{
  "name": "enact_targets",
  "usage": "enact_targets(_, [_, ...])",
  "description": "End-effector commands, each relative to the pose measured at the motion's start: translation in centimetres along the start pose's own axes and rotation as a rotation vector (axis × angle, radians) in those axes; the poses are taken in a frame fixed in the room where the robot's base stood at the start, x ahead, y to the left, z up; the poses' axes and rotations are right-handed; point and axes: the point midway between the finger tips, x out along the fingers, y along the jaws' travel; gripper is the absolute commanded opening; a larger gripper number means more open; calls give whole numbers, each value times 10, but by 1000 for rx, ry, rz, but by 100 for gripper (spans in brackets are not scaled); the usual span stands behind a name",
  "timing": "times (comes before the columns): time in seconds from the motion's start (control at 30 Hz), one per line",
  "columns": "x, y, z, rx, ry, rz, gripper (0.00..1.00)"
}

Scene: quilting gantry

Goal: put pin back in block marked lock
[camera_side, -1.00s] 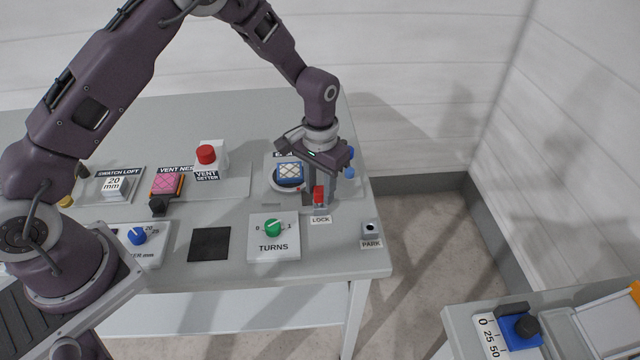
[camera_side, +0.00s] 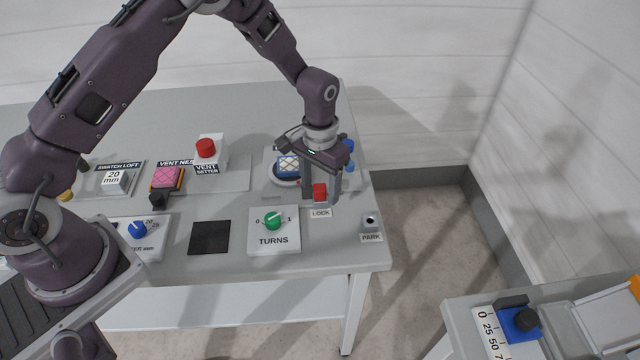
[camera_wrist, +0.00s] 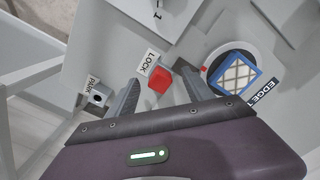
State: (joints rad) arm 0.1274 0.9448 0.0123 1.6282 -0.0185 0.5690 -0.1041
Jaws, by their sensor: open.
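The red pin head (camera_side: 320,192) is at the spot marked LOCK (camera_side: 320,213), just behind that label. It also shows in the wrist view (camera_wrist: 160,79), next to the LOCK label (camera_wrist: 147,62). The pin's shaft and most of the block under it are hidden. My gripper (camera_side: 321,199) is open, with one finger on each side of the red head. In the wrist view a gap shows between the head and each finger of my gripper (camera_wrist: 160,77). The block marked PARK (camera_side: 370,222) has a dark, empty-looking hole.
A round plate with a blue-framed swatch (camera_side: 289,167) stands close behind my gripper's left finger. The TURNS dial (camera_side: 273,222) with a green knob is to the front left. The table's right edge is near PARK. The black square (camera_side: 209,238) lies flat farther left.

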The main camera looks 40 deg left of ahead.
Motion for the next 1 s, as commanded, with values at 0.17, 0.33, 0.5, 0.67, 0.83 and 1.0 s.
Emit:
enact_targets(0.17, [-31, 0, -1, 0, 6, 1, 60])
enact_targets(0.33, [-61, 0, -1, 0, 3, 0, 60])
enact_targets(0.5, [-70, 0, 0, 0, 1, 0, 60])
enact_targets(0.67, [-70, 0, 0, 0, 1, 0, 60])
enact_targets(0.83, [-70, 0, 0, 0, 1, 0, 60])
enact_targets(1.0, [-72, 0, 0, 0, 4, 1, 60])
